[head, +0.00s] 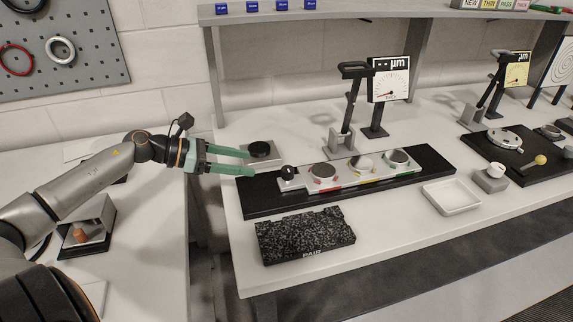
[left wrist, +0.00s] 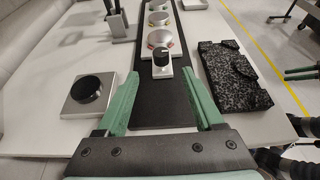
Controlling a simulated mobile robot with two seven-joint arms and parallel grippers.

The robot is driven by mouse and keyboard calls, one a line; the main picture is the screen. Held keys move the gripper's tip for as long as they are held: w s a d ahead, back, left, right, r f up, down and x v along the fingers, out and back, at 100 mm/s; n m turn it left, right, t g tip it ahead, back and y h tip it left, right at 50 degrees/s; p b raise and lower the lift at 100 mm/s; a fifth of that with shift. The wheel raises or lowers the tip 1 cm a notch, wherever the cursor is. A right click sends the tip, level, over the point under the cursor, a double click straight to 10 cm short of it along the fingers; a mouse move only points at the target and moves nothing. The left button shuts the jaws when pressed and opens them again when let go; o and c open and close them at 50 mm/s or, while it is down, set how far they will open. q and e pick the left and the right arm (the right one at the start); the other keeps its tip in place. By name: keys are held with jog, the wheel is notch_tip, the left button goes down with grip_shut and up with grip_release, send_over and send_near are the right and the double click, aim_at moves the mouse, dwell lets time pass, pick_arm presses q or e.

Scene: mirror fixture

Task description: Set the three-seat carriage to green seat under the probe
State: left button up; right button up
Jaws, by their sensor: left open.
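The grey carriage (head: 343,176) sits on a long black rail base (head: 430,160). Its round seats run red-marked (head: 323,170), yellow-marked (head: 363,162), green-marked (head: 397,157) from left to right. A black knob (head: 288,172) stands at its left end; the knob also shows in the left wrist view (left wrist: 161,57). The probe stand (head: 347,110) rises behind the carriage, near the red and yellow seats; which seat is under its tip is unclear. My left gripper (head: 250,163) is open and empty, left of the knob. In the left wrist view its fingers (left wrist: 163,115) flank the rail, short of the knob.
A gauge display (head: 389,78) stands behind the probe. A black disc on a grey block (head: 259,152) lies behind the rail's left end. A speckled block (head: 305,236) lies in front, and an empty white tray (head: 452,197) at right. Green finger-like parts (left wrist: 302,73) show at the left wrist view's right edge.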

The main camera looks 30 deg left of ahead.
aim_at(285, 169)
pick_arm(q)
jog(key=shift+x, duration=1.1)
jog(key=shift+p+x, duration=0.8)
jog(key=shift+x, duration=4.2)
jog(key=shift+c, duration=0.3)
grip_shut()
